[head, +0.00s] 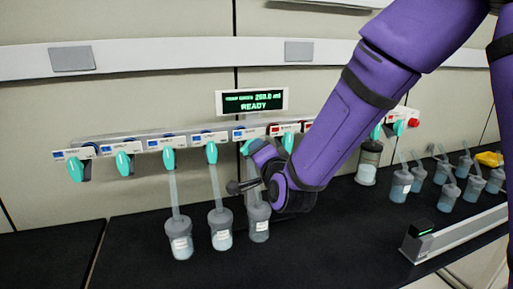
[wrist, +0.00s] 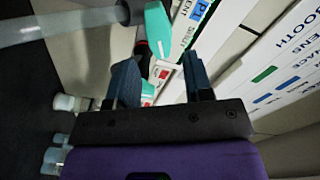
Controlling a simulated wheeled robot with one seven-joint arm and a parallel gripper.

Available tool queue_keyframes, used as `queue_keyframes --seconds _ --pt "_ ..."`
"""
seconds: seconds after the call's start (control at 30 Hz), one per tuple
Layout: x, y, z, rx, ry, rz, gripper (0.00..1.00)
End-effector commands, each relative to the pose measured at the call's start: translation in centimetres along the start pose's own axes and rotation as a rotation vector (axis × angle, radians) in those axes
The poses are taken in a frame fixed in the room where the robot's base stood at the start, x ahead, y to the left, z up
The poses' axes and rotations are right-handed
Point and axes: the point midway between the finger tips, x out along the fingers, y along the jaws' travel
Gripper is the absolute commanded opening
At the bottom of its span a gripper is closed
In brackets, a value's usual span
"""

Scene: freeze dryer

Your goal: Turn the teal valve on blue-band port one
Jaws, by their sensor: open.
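A row of teal valves runs along the white manifold. In the head view they hang at the left valve (head: 75,170), then several more to the right, one (head: 212,152) above a flask and one (head: 247,147) beside my gripper (head: 258,150). In the wrist view my gripper (wrist: 160,60) is open and empty. A teal valve (wrist: 158,30) lies just beyond and between its fingertips, not visibly touched. Another teal valve (wrist: 147,92) shows behind the left finger.
Three flasks (head: 180,238) hang by clear tubes below the manifold. A display (head: 252,102) reading READY stands above it. More flasks (head: 399,187) and a yellow item (head: 489,159) are at the right. The black bench (head: 140,265) is clear at front left.

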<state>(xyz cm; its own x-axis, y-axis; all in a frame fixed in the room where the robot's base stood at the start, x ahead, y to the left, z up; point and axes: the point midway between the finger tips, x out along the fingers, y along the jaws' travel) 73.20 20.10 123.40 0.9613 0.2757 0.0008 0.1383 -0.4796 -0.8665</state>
Motion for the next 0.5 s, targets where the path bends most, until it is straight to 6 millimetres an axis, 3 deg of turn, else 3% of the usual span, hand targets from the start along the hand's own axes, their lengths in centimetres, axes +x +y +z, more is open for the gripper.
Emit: queue_keyframes --seconds 0.2,0.5 --pt "3.1 0.1 0.0 0.0 0.0 0.001 0.47" --pt "4.5 0.0 0.0 -0.001 0.0 0.0 0.47"
